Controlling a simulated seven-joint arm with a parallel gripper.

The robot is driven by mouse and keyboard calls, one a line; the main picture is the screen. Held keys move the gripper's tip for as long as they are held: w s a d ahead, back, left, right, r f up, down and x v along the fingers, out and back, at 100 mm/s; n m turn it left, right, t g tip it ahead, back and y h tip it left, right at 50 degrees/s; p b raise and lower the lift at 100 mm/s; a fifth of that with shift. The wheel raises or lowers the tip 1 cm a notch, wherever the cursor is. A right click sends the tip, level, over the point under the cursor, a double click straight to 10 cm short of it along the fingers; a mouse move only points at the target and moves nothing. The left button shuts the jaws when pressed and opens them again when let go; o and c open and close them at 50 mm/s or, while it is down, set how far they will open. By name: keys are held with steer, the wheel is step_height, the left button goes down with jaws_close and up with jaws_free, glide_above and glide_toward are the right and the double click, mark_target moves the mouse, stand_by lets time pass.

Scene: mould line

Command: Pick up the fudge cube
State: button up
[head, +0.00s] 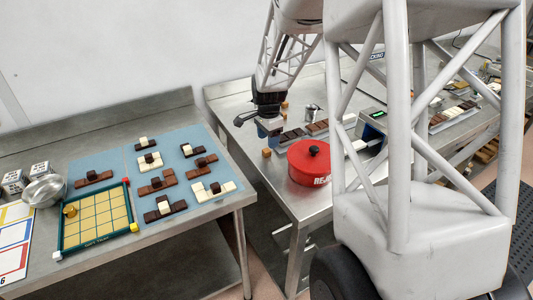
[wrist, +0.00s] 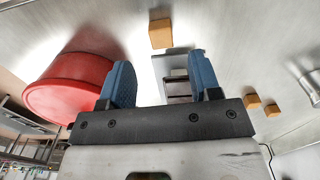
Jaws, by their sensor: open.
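A tan-brown fudge cube (head: 267,153) sits alone on the steel table, left of the red pot. In the wrist view what looks like the same cube (wrist: 160,33) lies just beyond the fingertips, near the middle of the gap. My gripper (head: 268,131) points down over the table, behind the cube in the head view. Its two blue fingers (wrist: 160,68) are apart, with no cube between them. Two more tan cubes (wrist: 252,101) lie at the right of the wrist view; in the head view similar cubes (head: 284,105) show right of my gripper.
A red lidded pot (head: 314,165) stands close on the right and fills the wrist view's left side (wrist: 62,97). Chocolate bars (head: 305,131) and a small device with a green display (head: 374,120) are further right. The left table holds a gridded tray (head: 96,247).

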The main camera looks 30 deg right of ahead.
mark_target(268, 150)
steer(key=shift+f, duration=0.15)
steer(key=shift+w+f, duration=0.1)
steer(key=shift+f, duration=2.4)
steer(key=c, duration=1)
steer(key=shift+r, duration=0.2)
